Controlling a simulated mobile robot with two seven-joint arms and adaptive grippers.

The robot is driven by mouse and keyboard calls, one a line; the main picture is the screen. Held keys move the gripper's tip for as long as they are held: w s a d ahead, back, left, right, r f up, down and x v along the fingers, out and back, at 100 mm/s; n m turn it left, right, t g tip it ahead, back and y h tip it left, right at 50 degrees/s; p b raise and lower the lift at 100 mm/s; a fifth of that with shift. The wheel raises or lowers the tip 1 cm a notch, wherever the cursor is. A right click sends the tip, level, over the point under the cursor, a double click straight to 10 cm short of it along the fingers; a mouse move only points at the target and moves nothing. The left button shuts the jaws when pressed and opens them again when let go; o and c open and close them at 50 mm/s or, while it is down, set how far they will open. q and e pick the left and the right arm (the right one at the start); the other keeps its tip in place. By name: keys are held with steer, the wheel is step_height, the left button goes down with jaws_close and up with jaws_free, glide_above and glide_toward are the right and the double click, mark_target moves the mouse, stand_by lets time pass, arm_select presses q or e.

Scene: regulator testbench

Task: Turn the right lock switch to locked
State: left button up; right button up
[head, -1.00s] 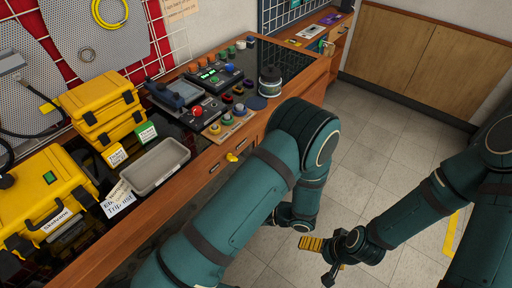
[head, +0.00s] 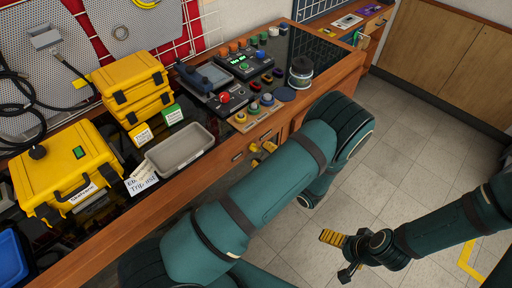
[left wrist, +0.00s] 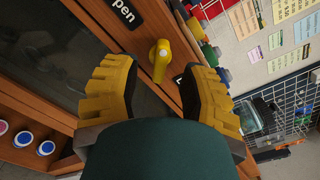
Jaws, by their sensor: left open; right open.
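A yellow lock switch (left wrist: 161,58) with a pale centre sits on the wooden bench front in the left wrist view. An "Open" label (left wrist: 122,12) is beside it; another label is mostly hidden by a finger. My left gripper (left wrist: 156,78) is open, its two yellow fingers on either side of the switch, with visible gaps. In the head view several small yellow parts (head: 269,147) show at the bench front; I cannot tell switch from fingertips there, and my arm hides the rest. My right gripper (head: 338,256) is open and empty above the floor, away from the bench.
The bench top holds a control panel with a red button (head: 224,97), a black round part (head: 300,72), a grey tray (head: 180,149) and yellow cases (head: 65,170). The floor (head: 345,205) to the right is clear.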

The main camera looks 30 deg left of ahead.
mark_target(258, 151)
arm_select(q)
steer(key=shift+x, duration=1.55)
arm_select(e)
steer(key=shift+w+r, duration=0.1)
steer(key=shift+r, duration=0.05)
arm_select(q)
jaws_close()
